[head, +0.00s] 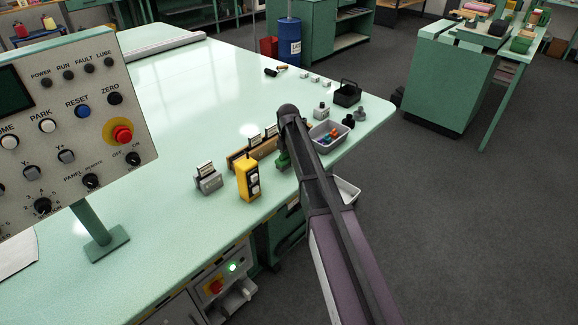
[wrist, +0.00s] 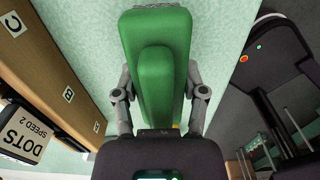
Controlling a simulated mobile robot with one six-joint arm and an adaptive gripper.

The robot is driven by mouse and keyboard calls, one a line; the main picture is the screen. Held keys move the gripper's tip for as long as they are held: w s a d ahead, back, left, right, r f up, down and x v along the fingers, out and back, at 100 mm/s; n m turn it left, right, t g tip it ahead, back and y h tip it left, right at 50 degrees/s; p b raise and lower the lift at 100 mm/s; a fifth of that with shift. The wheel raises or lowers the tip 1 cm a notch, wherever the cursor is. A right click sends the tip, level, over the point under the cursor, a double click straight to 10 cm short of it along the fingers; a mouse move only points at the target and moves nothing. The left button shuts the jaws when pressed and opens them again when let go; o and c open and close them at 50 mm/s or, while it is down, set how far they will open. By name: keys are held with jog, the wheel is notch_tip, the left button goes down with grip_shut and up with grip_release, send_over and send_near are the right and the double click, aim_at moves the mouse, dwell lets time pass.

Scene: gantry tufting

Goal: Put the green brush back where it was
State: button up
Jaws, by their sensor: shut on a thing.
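The green brush (wrist: 155,60) fills the middle of the wrist view, with its broad green body facing me and a little of its grey end at the top edge. My gripper (wrist: 160,92) is shut on it, one finger on each side. In the head view a small part of the green brush (head: 283,159) shows beside my arm, close to the right end of the wooden rack (head: 238,160). My arm hides most of the gripper there. The rack also shows at the left of the wrist view (wrist: 50,75), with letter labels. I cannot tell whether the brush touches the table.
A yellow control box (head: 248,180) and a grey card holder (head: 208,182) stand in front of the rack. A tray with small coloured pieces (head: 321,143) lies right of my arm, near the edge of the table (head: 180,90). A black caddy (head: 347,94) stands farther back.

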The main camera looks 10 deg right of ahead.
jog(key=shift+f+b, duration=0.65)
jog(key=shift+f, duration=0.3)
jog(key=shift+f, duration=0.15)
jog(key=o, duration=1)
jog(key=shift+r, duration=0.2)
notch_tip(320, 180, up, 12)
jog(key=p, duration=1.2)
